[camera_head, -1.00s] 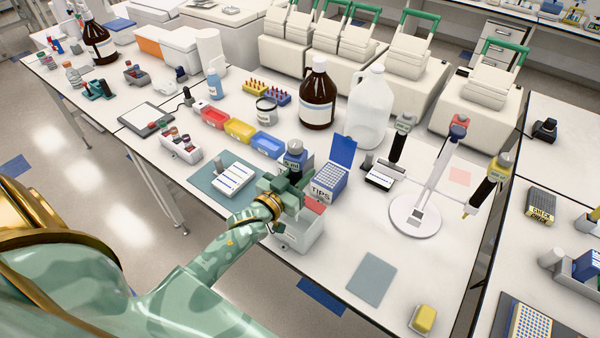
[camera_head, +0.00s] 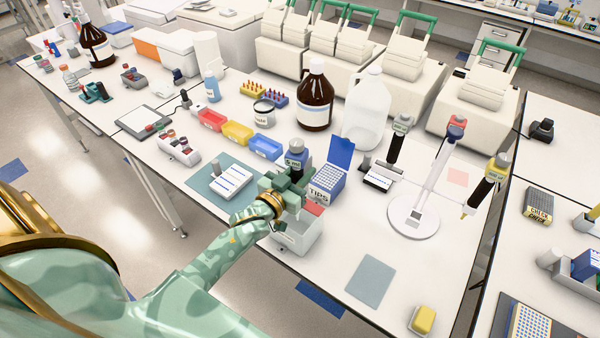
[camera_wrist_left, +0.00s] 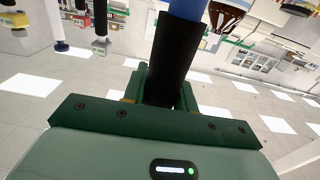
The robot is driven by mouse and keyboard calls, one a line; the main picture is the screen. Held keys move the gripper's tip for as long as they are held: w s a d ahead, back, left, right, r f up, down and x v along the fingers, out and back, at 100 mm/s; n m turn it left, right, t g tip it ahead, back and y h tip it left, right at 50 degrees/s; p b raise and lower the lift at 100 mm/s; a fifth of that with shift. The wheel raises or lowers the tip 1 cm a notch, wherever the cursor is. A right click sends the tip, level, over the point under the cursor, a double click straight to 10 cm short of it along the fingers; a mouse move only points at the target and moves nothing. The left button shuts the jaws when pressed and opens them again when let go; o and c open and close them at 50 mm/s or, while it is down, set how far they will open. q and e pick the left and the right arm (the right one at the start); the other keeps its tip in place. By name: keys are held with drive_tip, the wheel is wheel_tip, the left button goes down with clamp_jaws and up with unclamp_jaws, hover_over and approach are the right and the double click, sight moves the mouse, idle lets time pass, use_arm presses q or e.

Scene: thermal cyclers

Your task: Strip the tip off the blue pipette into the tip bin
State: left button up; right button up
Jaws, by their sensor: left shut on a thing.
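My left gripper (camera_head: 287,190) is shut on the blue pipette (camera_head: 296,154), which it holds roughly upright. In the left wrist view the dark grip and blue upper part of the pipette (camera_wrist_left: 172,62) stand between the green fingers (camera_wrist_left: 160,92). The tip bin (camera_head: 303,246), a pale open box with a red part at its back, stands at the front edge of the table just below the gripper. The pipette's lower end is mostly hidden by the hand, so I cannot tell whether it touches the bin. My right gripper is not in view.
A blue-lidded tip box (camera_head: 328,186) stands close behind the bin. A round-based pipette stand (camera_head: 414,222) is to the right. A grey mat (camera_head: 371,280) lies flat with free table around it.

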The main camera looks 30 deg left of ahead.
use_arm(q)
drive_tip(key=shift+w, duration=0.2)
drive_tip(key=shift+r, duration=0.2)
drive_tip(key=shift+r+p, duration=0.25)
drive_tip(key=shift+p, duration=0.15)
idle(0.4)
drive_tip(key=shift+s, duration=0.1)
drive_tip(key=shift+s+p, duration=0.45)
drive_tip(key=shift+s, duration=0.3)
